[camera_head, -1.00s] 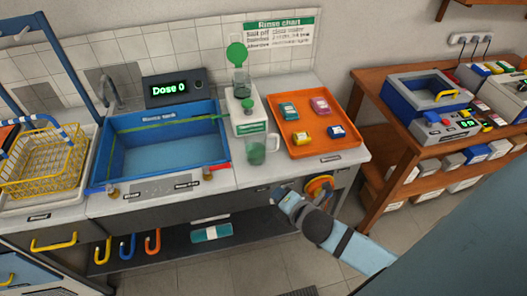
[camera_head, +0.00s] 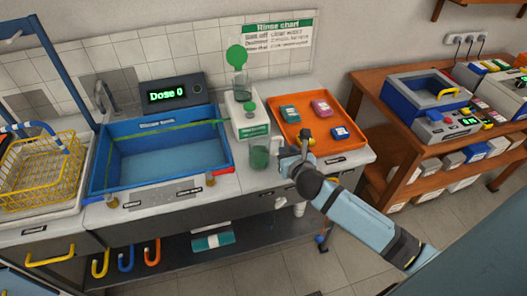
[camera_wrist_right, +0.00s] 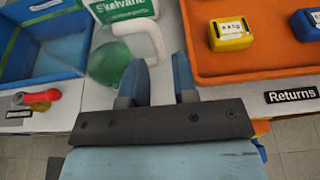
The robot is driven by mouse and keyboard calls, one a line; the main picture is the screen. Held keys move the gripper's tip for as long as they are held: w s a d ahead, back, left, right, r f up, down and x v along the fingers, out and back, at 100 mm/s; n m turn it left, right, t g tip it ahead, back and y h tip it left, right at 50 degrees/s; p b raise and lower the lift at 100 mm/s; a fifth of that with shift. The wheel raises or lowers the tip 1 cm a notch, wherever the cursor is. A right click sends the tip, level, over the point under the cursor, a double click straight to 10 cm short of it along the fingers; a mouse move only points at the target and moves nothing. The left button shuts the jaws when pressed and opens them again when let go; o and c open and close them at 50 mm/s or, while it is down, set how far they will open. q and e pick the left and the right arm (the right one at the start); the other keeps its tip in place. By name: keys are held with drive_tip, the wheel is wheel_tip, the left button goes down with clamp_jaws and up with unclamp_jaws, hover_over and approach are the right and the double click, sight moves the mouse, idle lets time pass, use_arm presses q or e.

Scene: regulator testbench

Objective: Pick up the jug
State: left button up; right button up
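The jug (camera_head: 258,156) is a see-through green cup with a pale handle, standing on the counter in front of the white dispenser. In the right wrist view its green body (camera_wrist_right: 108,64) is at the upper left, with the white handle (camera_wrist_right: 150,38) beyond the fingertips. My right gripper (camera_head: 287,160) is just right of the jug at the handle side. In the wrist view the right gripper (camera_wrist_right: 160,72) has its two blue fingers apart with nothing held between them. I cannot tell whether the fingers touch the handle. My left gripper is not in view.
The white dispenser (camera_head: 246,122) stands behind the jug. The blue rinse tank (camera_head: 160,190) is to the left. The orange tray (camera_head: 310,101) with small coloured boxes is to the right, near my right gripper. A yellow basket (camera_head: 38,175) stands at far left.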

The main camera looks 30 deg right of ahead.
drive_tip(key=shift+a+x, duration=0.2)
drive_tip(key=shift+x, duration=2.55)
drive_tip(key=shift+r, duration=0.1)
drive_tip(key=shift+c, duration=0.4)
clamp_jaws()
